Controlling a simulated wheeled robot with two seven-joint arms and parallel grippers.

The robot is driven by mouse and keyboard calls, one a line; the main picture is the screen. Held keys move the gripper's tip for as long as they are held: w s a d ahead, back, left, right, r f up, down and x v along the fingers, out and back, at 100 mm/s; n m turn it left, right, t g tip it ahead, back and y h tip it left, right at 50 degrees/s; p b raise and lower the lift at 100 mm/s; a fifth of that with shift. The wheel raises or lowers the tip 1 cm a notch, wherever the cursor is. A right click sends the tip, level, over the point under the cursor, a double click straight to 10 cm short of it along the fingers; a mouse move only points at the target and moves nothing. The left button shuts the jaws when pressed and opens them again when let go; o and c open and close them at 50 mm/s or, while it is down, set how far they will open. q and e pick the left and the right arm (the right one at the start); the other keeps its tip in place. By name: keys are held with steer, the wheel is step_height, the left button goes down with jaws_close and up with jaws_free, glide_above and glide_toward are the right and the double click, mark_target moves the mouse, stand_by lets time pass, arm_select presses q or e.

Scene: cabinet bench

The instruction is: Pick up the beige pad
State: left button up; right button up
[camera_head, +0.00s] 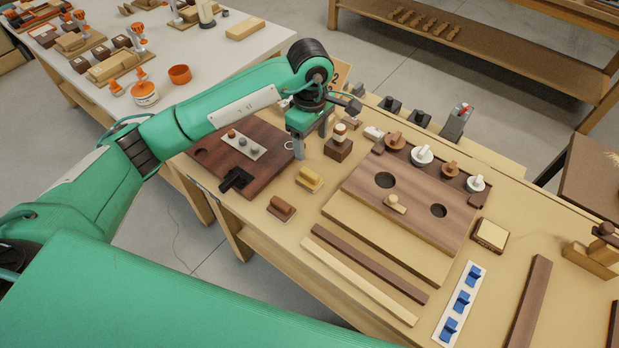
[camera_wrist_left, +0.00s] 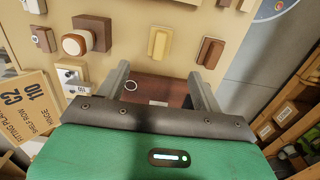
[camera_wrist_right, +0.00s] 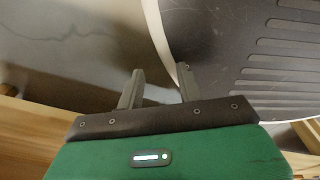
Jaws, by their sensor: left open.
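A small beige pad (camera_head: 309,179) with a raised bar on top lies on the bench, between the dark board and the large layered board. It also shows in the left wrist view (camera_wrist_left: 159,43), just beyond the fingertips. A similar brown pad (camera_head: 281,208) lies nearer the bench's front edge and shows in the left wrist view (camera_wrist_left: 211,52). My left gripper (camera_head: 308,150) is open and empty, above the bench behind the beige pad and pointing down. The fingers also show in the left wrist view (camera_wrist_left: 158,76). My right gripper (camera_wrist_right: 160,70) is open and empty, away from the bench top.
A dark red-brown board (camera_head: 262,183) lies left of the beige pad. A brown block with a round knob (camera_head: 339,147) stands close to the left gripper. The layered board (camera_head: 345,222) with holes is to the right. A cream-topped square block (camera_head: 491,235) lies farther right.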

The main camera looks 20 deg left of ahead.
arm_select(q)
glide_above(310, 173)
step_height(310, 173, down, 4)
steer(key=shift+f+p, duration=0.1)
steer(key=shift+p, duration=0.35)
step_height(310, 173, down, 4)
steer(key=shift+r, duration=0.15)
steer(key=shift+f+p, duration=0.2)
steer(key=shift+p, duration=0.1)
steer(key=shift+f, duration=0.2)
step_height(310, 173, down, 4)
steer(key=shift+f+p, duration=0.15)
steer(key=shift+p, duration=0.75)
steer(key=shift+a+f, duration=0.1)
steer(key=shift+f, duration=0.2)
steer(key=c, duration=1.1)
arm_select(e)
steer(key=s, duration=0.1)
steer(key=s+r, duration=0.1)
steer(key=s, duration=0.2)
steer(key=shift+s+r, duration=0.15)
steer(key=shift+r, duration=0.15)
